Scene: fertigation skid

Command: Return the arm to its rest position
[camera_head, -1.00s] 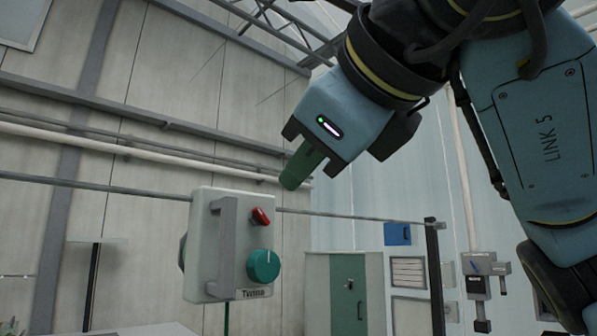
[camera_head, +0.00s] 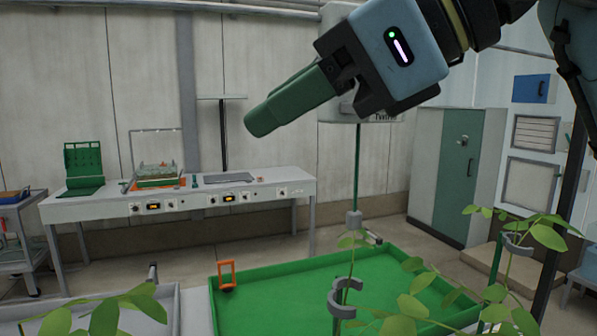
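My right gripper (camera_head: 262,120) comes in from the upper right of the head view. Its green fingers point left and slightly down, seen from the side, and overlap. I cannot tell whether there is a gap between them. No object shows at the fingertips. The body carries a lit green dot and a pale light bar. My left gripper is not in view.
A green tray (camera_head: 300,290) with an orange frame (camera_head: 227,275) lies below, with leafy plants in grey clips in front. A white workbench (camera_head: 120,212) stands at the back left, a cabinet (camera_head: 455,175) at the back right. The space left of the gripper is clear.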

